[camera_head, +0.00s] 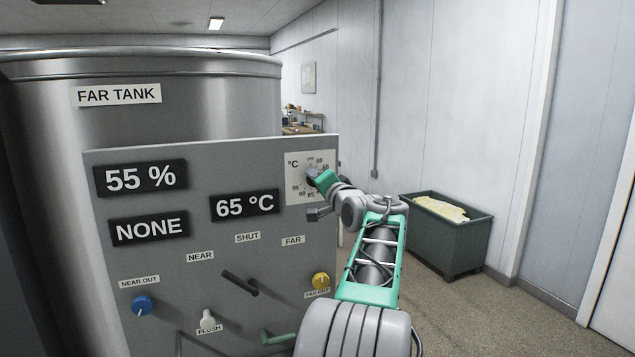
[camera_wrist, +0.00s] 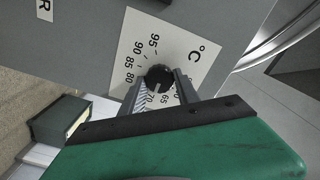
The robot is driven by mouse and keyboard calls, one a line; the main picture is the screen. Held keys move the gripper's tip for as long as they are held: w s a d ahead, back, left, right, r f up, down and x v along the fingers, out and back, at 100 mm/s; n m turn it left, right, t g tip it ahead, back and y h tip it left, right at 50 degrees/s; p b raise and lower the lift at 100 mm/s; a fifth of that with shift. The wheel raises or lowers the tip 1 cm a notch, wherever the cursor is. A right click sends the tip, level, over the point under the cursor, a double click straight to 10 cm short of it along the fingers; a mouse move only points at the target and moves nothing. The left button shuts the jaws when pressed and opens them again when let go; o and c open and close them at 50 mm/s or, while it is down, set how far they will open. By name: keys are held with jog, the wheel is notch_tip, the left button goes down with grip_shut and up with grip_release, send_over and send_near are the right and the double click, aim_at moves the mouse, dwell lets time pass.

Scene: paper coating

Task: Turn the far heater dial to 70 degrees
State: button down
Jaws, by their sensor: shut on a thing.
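The heater dial is a black round knob (camera_wrist: 159,74) on a white scale plate (camera_wrist: 130,45) marked °C, with numbers around it. In the head view the plate (camera_head: 294,178) sits at the upper right of the grey panel. My gripper (camera_wrist: 160,86) is shut on the knob, one finger on each side of it. In the head view my gripper (camera_head: 314,177) covers part of the knob and plate. The fingers and knob hide part of the scale, and I cannot read the exact pointer setting. The temperature display (camera_head: 245,205) reads 65 °C.
The panel (camera_head: 210,163) also has a 55 % display (camera_head: 140,177) and a NONE display (camera_head: 148,229). Below are a black lever (camera_head: 240,283), a blue knob (camera_head: 142,305) and a yellow knob (camera_head: 320,280). A green bin (camera_head: 447,240) stands right of my arm.

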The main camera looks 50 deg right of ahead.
jog(key=c, duration=0.9)
grip_release()
jog(key=shift+s, duration=0.1)
jog(key=b+v, duration=0.3)
jog(key=v, duration=0.4)
jog(key=shift+s+a, duration=0.2)
jog(key=shift+s, duration=0.1)
